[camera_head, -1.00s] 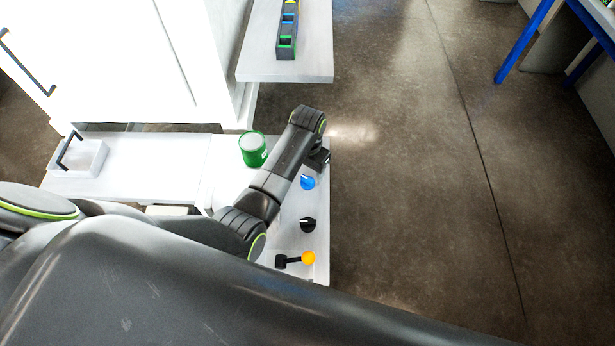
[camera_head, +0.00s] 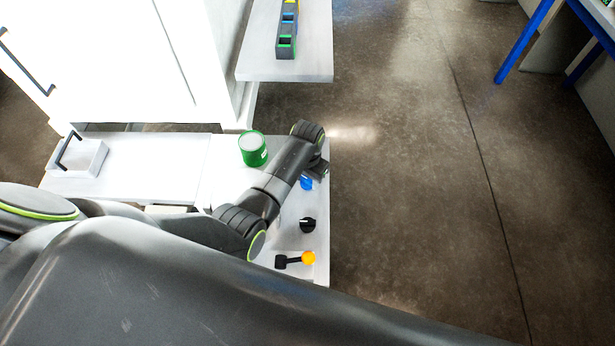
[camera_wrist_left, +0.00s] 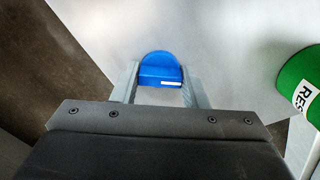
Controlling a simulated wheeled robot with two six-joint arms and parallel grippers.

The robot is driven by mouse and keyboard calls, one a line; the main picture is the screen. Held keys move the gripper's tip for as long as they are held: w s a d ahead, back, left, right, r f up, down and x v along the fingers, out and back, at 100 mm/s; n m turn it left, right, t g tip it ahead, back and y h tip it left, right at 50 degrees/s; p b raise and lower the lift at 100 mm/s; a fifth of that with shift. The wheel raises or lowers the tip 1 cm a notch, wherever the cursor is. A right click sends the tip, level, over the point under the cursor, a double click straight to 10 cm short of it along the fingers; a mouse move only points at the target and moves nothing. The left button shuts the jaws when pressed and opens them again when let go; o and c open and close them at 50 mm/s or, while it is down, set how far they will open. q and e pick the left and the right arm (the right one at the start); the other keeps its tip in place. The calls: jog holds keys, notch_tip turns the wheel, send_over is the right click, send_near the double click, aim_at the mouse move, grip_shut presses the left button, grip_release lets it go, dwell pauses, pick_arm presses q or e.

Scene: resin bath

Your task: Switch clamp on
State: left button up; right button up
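A blue knob (camera_head: 306,183) sits on the right end of the white bench, partly hidden by my left arm. In the left wrist view the blue knob (camera_wrist_left: 160,68) has a raised bar lying between the two fingertips of my left gripper (camera_wrist_left: 160,80). The fingers are apart, one on each side of the bar; contact cannot be told. In the head view the left gripper (camera_head: 318,170) is mostly hidden behind its wrist. A black knob (camera_head: 307,225) and an orange-tipped lever (camera_head: 308,257) are in line below. No label shows which one is the clamp.
A green can (camera_head: 252,150) stands on the bench left of my left arm, and it shows at the right of the wrist view (camera_wrist_left: 302,80). A white tray with a dark handle (camera_head: 80,158) is at the bench's left. Open floor lies to the right.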

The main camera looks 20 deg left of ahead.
pick_arm(q)
jog(key=shift+c, duration=1.4)
jog(key=shift+r+m+p, duration=0.25)
jog(key=shift+m+p, duration=0.55)
jog(key=shift+p, duration=0.05)
jog(key=shift+m+p, duration=0.65)
jog(key=shift+m, duration=0.35)
jog(key=shift+f+m+p, duration=0.2)
jog(key=shift+m+p, duration=0.15)
jog(key=shift+m, duration=0.75)
jog(key=o, duration=1)
